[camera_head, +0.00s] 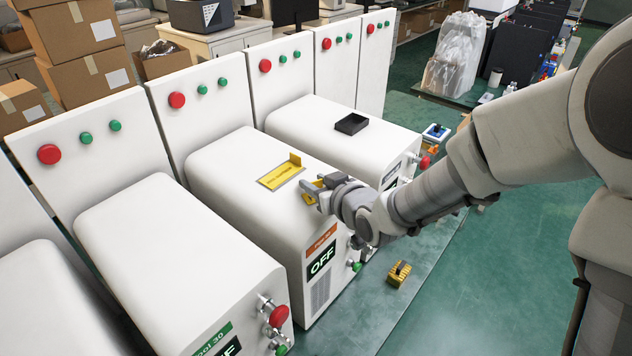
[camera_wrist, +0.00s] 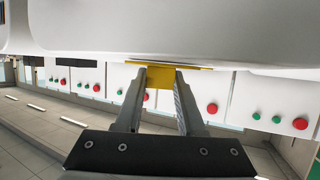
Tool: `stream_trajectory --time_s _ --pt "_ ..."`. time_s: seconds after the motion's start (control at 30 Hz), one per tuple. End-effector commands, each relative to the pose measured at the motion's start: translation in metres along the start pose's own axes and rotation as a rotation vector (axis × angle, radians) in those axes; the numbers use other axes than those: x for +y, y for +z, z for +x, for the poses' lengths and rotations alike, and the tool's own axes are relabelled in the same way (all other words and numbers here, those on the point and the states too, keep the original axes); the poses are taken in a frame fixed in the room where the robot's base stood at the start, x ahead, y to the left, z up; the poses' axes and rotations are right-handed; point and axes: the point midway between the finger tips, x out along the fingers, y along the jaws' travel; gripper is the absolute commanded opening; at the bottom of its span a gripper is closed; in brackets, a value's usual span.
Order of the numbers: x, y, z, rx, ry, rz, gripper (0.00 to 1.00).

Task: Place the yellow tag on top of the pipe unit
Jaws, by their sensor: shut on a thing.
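My gripper (camera_head: 312,188) is at the right edge of the white unit (camera_head: 222,160) with an orange label, the label's text too small to read surely. The fingers are shut on a yellow piece, which looks like the yellow tag (camera_wrist: 160,76); in the head view it is largely hidden by the fingers. A flat yellow plate (camera_head: 281,176) with an upright tab lies on that unit's top, just left of my fingertips. In the wrist view, which is upside down, a yellow strip lies along the white surface behind the fingertips; I cannot tell whether it touches the held piece.
A similar white unit (camera_head: 330,122) with a black tray (camera_head: 351,124) on it stands behind, and one with a green label (camera_head: 180,255) stands in front. A yellow block (camera_head: 398,273) lies on the low platform at the right. Upright panels with buttons line the left.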

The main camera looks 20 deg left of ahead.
Motion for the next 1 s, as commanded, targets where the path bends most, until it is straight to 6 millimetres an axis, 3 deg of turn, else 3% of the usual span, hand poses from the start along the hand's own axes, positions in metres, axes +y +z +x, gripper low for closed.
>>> stream_trajectory --time_s 0.27,0.3,0.47,0.87,1.0 --pt "0.0 0.003 0.001 0.001 0.0 -0.001 0.0" --pt "0.0 0.002 0.001 0.001 0.0 -0.001 0.42" --pt "0.0 0.002 0.001 0.001 0.0 0.0 0.68" --pt "0.0 -0.003 -0.001 0.0 0.0 0.0 0.68" --pt "0.001 -0.002 -0.018 0.003 0.002 -0.001 0.68"
